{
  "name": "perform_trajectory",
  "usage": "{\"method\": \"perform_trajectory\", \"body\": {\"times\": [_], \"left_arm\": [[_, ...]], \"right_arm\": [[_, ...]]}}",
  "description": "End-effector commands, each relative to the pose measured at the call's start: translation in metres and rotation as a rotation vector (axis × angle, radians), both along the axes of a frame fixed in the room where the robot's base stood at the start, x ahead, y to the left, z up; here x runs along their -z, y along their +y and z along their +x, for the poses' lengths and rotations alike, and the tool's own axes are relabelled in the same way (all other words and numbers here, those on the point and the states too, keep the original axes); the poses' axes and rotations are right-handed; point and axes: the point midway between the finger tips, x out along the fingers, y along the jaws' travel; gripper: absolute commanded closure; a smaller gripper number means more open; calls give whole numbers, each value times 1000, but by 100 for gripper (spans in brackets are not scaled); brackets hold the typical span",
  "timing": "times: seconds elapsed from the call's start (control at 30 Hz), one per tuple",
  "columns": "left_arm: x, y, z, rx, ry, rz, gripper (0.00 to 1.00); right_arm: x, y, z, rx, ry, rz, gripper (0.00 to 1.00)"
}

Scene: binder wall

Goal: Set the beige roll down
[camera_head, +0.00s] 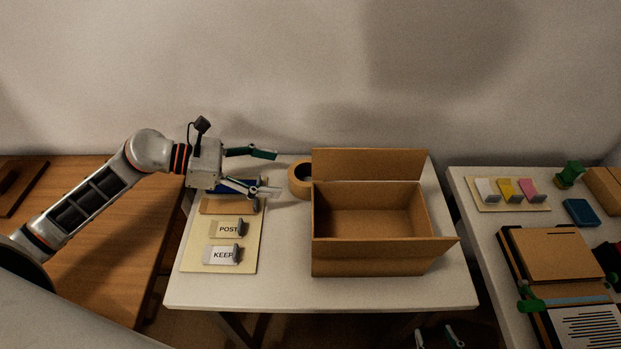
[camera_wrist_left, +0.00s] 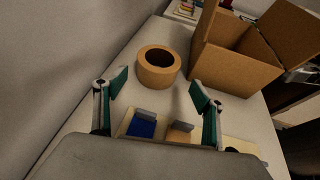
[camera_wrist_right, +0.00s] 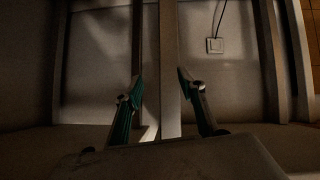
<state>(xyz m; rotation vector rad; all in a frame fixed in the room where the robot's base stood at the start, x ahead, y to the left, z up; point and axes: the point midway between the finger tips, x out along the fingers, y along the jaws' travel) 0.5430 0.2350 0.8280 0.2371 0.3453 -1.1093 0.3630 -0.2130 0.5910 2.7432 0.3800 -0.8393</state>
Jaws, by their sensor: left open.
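The beige roll (camera_head: 296,188) lies flat on the white table, hole facing up, just left of the open cardboard box. It also shows in the left wrist view (camera_wrist_left: 158,78), resting beyond my fingertips. My left gripper (camera_head: 277,173) is open and empty, its fingers pointing at the roll from the left. In the left wrist view the left gripper (camera_wrist_left: 159,80) has its two fingers spread with the roll ahead of the gap, apart from both. My right gripper (camera_head: 434,335) is low at the front edge of the table. In the right wrist view it (camera_wrist_right: 159,77) is open and empty.
The cardboard box (camera_head: 372,257) stands open at the table's middle right. A cream board (camera_head: 194,257) with labelled tags such as POST and KEEP lies beneath and in front of my left gripper. A right-hand table (camera_head: 480,226) holds tags and a clipboard. The wall is behind.

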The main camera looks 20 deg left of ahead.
Motion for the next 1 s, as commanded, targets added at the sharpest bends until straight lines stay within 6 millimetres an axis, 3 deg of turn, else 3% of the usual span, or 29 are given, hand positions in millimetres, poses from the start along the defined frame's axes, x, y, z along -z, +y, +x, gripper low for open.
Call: {"method": "perform_trajectory", "body": {"times": [0.17, 0.7, 1.0], "left_arm": [[3, 5, 1, -36, 12, -14, 30], [18, -52, 28, -34, 11, -15, 30], [24, -60, 32, -35, 12, -11, 30]], "right_arm": [[3, 0, -2, -1, 5, -3, 60], [-1, 2, -4, -2, 7, 7, 60], [3, 2, -7, -2, 17, 6, 60]]}}
